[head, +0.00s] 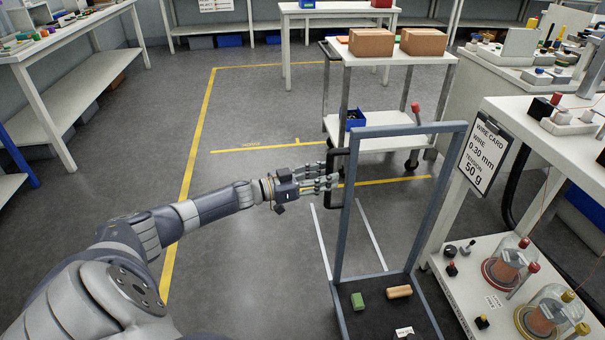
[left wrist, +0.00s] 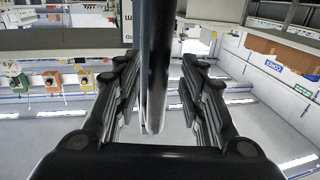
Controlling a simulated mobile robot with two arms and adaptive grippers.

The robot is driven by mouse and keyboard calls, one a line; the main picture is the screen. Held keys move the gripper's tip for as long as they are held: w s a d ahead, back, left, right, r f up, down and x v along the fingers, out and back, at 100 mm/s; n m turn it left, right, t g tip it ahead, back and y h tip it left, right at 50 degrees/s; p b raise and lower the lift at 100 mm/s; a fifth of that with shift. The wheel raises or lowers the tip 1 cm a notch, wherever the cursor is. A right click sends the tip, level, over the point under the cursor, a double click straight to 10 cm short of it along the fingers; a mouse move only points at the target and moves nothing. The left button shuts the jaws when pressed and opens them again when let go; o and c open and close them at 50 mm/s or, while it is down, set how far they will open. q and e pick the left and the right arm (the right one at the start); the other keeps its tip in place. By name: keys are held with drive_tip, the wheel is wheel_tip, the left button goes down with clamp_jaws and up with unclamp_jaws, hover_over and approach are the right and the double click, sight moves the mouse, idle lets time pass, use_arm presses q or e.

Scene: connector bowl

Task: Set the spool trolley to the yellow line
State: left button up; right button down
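A grey-blue upright frame (head: 457,180) on a low dark deck stands right of centre in the head view; it looks like the spool trolley, though no wheels show. A green block and a tan roll lie on its deck. A black vertical handle (head: 333,190) is on its left side. My left gripper (head: 334,178) is at this handle. In the left wrist view the black handle bar (left wrist: 155,65) passes between the spread fingers, with gaps at both sides. Yellow lines (head: 255,148) are on the floor beyond and left of the frame. My right gripper is not in view.
A white two-shelf cart (head: 350,133) with cardboard boxes and a blue bin stands behind the frame. A workbench (head: 510,108) with a wire card and glass-domed spools is close on the right. Another bench (head: 45,95) is at the left. The floor between is clear.

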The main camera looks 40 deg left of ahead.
use_arm(q)
drive_tip(key=v, duration=1)
drive_tip(key=shift+s+a, duration=0.2)
drive_tip(key=shift+s, duration=0.15)
